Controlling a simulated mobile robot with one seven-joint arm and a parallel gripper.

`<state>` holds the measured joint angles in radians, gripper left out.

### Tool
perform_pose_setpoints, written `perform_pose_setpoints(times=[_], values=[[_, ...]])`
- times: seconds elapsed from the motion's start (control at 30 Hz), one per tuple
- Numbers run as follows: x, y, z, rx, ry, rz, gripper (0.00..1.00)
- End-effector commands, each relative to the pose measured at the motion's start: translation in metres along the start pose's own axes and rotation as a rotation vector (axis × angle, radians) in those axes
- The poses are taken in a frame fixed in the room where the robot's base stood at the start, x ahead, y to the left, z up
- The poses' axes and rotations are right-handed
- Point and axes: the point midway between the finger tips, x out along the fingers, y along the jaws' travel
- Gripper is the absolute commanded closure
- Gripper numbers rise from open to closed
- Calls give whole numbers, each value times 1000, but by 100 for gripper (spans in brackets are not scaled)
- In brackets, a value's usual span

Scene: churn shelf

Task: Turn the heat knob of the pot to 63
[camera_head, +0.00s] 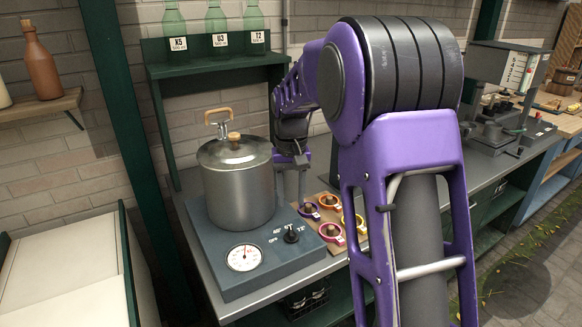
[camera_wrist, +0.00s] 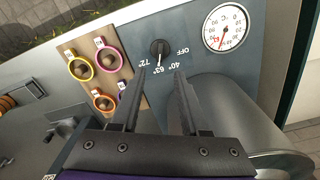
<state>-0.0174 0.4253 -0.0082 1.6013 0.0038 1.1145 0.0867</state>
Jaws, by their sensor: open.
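The steel pot (camera_head: 238,185) stands on a blue-grey heater base (camera_head: 225,275). Its black heat knob (camera_head: 291,236) is at the front right of the base and also shows in the wrist view (camera_wrist: 159,48). Printed marks OFF, 40°, 63° and 72° surround it. A light mark on the knob seems to point toward the 63° side, but the exact setting is too small to tell. My gripper (camera_head: 291,187) is open and empty, above and behind the knob. In the wrist view its fingertips (camera_wrist: 160,72) straddle the marks, apart from the knob.
A round dial gauge (camera_head: 244,257) sits left of the knob, also in the wrist view (camera_wrist: 226,27). A wooden board (camera_head: 322,203) with several coloured rings lies to the right. Green bottles (camera_head: 217,25) stand on the shelf above. The space over the knob looks clear.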

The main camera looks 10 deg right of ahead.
Motion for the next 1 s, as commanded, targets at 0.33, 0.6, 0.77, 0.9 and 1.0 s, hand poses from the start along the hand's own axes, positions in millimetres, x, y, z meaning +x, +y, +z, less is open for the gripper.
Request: perform_pose_setpoints(times=[0.33, 0.6, 0.77, 0.9, 1.0], values=[[-69, 0, -1, 0, 3, 0, 55], [-82, 0, 0, 0, 0, 0, 55], [-82, 0, 0, 0, 0, 0, 55], [-86, -5, 1, -5, 17, -3, 55], [-100, -26, 3, -35, 91, -19, 55]])
